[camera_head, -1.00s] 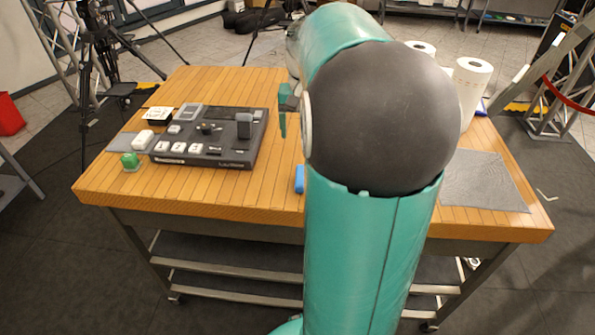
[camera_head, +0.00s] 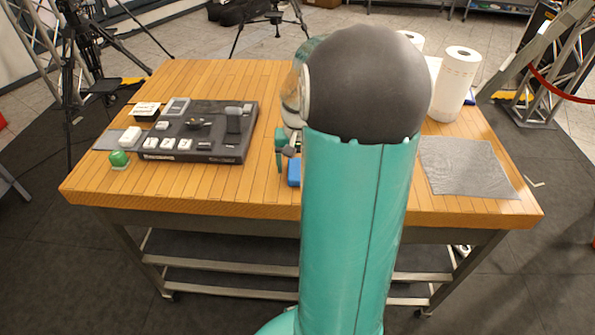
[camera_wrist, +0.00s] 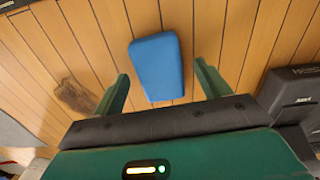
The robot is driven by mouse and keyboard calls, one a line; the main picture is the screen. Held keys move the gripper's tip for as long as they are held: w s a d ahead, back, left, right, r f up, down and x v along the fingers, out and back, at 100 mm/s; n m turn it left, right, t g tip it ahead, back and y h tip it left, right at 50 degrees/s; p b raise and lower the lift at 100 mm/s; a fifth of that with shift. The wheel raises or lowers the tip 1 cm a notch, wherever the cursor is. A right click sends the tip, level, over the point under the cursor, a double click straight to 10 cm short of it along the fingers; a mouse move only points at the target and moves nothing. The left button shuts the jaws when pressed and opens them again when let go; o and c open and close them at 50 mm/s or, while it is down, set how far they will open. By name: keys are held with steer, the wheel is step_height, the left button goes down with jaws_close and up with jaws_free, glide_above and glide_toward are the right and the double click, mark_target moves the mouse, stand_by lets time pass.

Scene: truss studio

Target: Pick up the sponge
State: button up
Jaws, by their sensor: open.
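The sponge is a blue block (camera_wrist: 157,68) lying flat on the wooden table. In the wrist view it sits between and a little beyond the two green fingers of my gripper (camera_wrist: 163,88), which is open and empty. The fingers stand apart from the sponge on both sides. In the head view only part of the sponge (camera_head: 294,172) shows, at the left edge of my arm, which hides the rest. There my gripper (camera_head: 282,152) is partly visible just above and behind the sponge.
A dark control console (camera_head: 200,140) stands to the left, with a green object (camera_head: 119,158) at the table's front left. A grey cloth (camera_head: 465,167) and paper towel rolls (camera_head: 457,85) are on the right. A dark stain (camera_wrist: 75,95) marks the wood. Bare planks surround the sponge.

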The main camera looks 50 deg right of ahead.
mark_target(298, 167)
steer(key=c, duration=1)
steer(key=shift+r, duration=0.4)
step_height(298, 167, up, 2)
steer(key=shift+r, duration=0.15)
steer(key=s+d+r, duration=0.4)
steer(key=d+r, duration=0.1)
steer(key=s+d+r, duration=0.4)
steer(key=s+d, duration=0.1)
steer(key=shift+s+d+r, duration=0.2)
steer(key=shift+s+r, duration=0.05)
steer(key=shift+r, duration=0.15)
